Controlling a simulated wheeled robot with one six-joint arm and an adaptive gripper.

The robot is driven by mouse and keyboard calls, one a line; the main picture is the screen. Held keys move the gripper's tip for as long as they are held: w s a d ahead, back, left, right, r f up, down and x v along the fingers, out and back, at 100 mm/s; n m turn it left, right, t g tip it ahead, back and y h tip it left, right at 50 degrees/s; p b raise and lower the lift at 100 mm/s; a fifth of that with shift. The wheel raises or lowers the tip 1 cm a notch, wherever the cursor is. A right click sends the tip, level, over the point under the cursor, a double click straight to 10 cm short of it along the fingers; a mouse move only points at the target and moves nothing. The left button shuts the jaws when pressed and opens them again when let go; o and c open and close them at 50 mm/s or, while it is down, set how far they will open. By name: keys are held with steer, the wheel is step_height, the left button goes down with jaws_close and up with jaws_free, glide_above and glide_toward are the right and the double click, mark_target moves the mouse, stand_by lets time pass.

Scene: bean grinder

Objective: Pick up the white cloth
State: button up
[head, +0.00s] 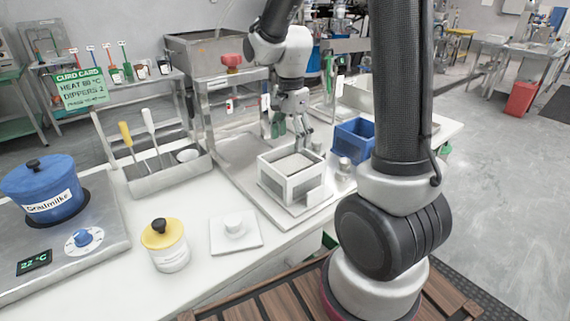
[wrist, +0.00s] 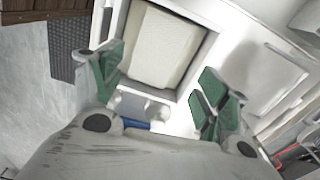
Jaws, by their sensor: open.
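My gripper (head: 302,137) is open above the rear part of a white box (head: 278,186) standing on a metal tray. In the wrist view its green-padded fingers (wrist: 158,84) are spread apart with nothing between the pads. A pale cream, cloth-like sheet (wrist: 164,42) lies inside the box, below and beyond the fingers. In the head view this pale sheet (head: 294,163) fills the box's top opening. I cannot tell whether it is loose cloth or a lining over something. The fingers appear apart from it.
A blue crate (head: 354,139) stands right of the box, with small metal cups (head: 343,166) nearby. A metal frame (head: 215,97) rises behind.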

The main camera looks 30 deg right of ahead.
mark_target(291, 164)
steer(key=shift+m, duration=0.3)
steer(key=shift+f, duration=0.25)
step_height(291, 164, down, 7)
steer(key=shift+s+d+f, duration=0.15)
steer(key=shift+f, duration=0.05)
steer(key=c, duration=0.7)
